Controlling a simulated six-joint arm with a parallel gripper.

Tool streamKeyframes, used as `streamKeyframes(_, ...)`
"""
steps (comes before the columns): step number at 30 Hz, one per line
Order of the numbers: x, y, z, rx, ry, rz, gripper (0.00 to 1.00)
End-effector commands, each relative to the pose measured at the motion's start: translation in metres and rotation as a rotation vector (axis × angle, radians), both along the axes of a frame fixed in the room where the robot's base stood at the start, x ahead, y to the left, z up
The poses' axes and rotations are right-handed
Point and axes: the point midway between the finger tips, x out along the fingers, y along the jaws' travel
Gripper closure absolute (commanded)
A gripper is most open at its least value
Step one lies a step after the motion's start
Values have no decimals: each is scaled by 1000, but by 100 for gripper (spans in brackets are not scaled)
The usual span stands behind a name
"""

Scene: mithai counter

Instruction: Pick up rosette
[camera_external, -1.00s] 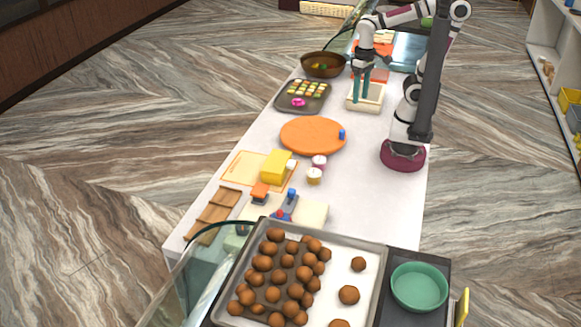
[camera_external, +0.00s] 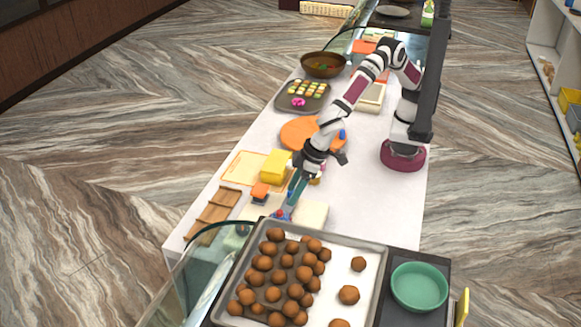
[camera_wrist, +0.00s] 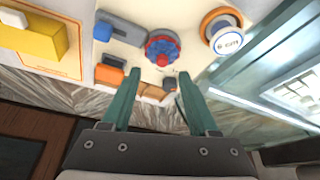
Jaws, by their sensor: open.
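A round red and blue rosette-like piece (camera_wrist: 162,47) shows in the wrist view on the pale counter, just beyond my fingertips. In the external view its red part (camera_external: 280,213) shows beside my gripper. My gripper (camera_external: 293,197) points down low over the near part of the counter. In the wrist view its two teal fingers (camera_wrist: 158,75) stand apart with nothing between them, one on either side of the line to the piece. I cannot tell the exact height of the fingertips above it.
A blue-grey block (camera_wrist: 125,27), an orange-topped block (camera_wrist: 108,74) and a white disc with an orange rim (camera_wrist: 222,30) lie close around it. A yellow block (camera_external: 276,165) is on the orange mat. The sweets tray (camera_external: 378,262) and curved glass (camera_external: 182,275) stand nearby.

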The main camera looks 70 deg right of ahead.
Motion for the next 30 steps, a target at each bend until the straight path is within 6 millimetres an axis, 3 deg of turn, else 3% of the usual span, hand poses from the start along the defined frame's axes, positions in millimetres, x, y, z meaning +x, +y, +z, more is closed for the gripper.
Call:
streamKeyframes(12, 28, 15, -60, -1, 0, -1, 40)
streamKeyframes(20, 30, 16, -64, 2, -1, -1, 42)
streamKeyframes(30, 29, 16, -64, 2, 0, -1, 100)
